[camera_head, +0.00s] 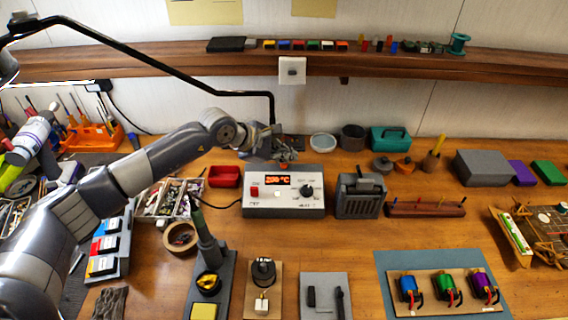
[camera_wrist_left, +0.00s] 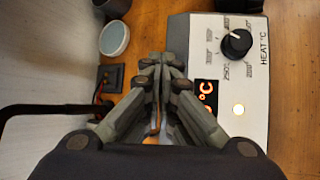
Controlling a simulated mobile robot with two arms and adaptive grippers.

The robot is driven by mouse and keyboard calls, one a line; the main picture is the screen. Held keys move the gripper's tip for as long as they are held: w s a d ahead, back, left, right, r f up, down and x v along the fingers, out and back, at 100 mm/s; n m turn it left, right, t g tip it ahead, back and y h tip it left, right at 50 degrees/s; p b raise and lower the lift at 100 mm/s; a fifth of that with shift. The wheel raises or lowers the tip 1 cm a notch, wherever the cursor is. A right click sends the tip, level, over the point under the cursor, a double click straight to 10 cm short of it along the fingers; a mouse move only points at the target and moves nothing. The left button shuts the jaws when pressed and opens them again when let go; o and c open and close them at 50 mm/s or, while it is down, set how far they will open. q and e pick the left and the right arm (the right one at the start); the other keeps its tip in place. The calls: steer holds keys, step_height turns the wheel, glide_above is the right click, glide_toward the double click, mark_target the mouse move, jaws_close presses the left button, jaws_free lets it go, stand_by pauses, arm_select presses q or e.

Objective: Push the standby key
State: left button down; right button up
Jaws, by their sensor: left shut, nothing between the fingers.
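A white and grey control station (camera_head: 318,208) stands on the bench with a lit orange temperature display (camera_head: 278,180). Its front has a red switch (camera_head: 254,191), a small pale round button (camera_head: 278,194) and a black heat knob (camera_head: 307,191). I cannot read which control is labelled standby. My left gripper (camera_head: 284,160) is shut and empty, above the back edge of the station. In the left wrist view its fingers (camera_wrist_left: 163,65) hide part of the display and the switch area.
A red bin (camera_head: 224,176) is left of the station and a dark grey holder (camera_head: 360,195) is close on its right. Round dishes (camera_head: 323,142) stand behind it. A black lamp arm (camera_head: 150,65) crosses above my left arm.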

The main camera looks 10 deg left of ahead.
mark_target(285, 165)
arm_select(q)
steer(key=shift+f+b, duration=0.35)
steer(key=shift+b, duration=0.05)
steer(key=shift+r, duration=0.1)
stand_by(0.4)
steer(key=shift+r+p, duration=0.3)
steer(key=shift+r, duration=0.55)
step_height(285, 165, up, 6)
steer(key=shift+p, duration=0.85)
steer(key=shift+f, duration=0.1)
